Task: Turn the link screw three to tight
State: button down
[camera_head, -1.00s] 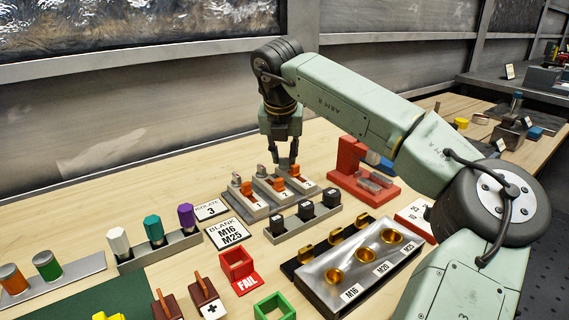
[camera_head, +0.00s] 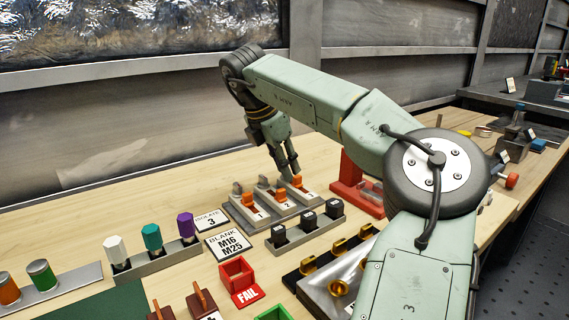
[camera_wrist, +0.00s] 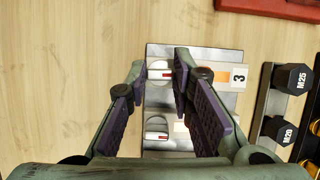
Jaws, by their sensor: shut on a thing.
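Link screw three (camera_wrist: 160,72), a pale round head with a red mark, sits between my gripper's fingertips in the wrist view. My gripper (camera_wrist: 161,75) is shut on it. In the head view my gripper (camera_head: 289,174) slants down to the far right end of the grey link plate (camera_head: 271,213), and its fingers hide screw three there. An orange link (camera_wrist: 222,76) and the label 3 (camera_wrist: 238,77) lie beside the screw. A second screw head (camera_wrist: 157,131) shows below, apart from the fingers.
Black blanks (camera_head: 309,221) stand in a rack in front of the plate. A red fixture (camera_head: 352,190) is to the right. The ISOLATE 3 card (camera_head: 211,220) and coloured plugs (camera_head: 151,237) lie to the left. Bare table shows behind the plate.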

jog(key=shift+m, duration=0.3)
dwell(0.4)
jog(key=c, duration=1.4)
grip_release()
jog(key=v, duration=0.8)
jog(key=shift+w, duration=0.1)
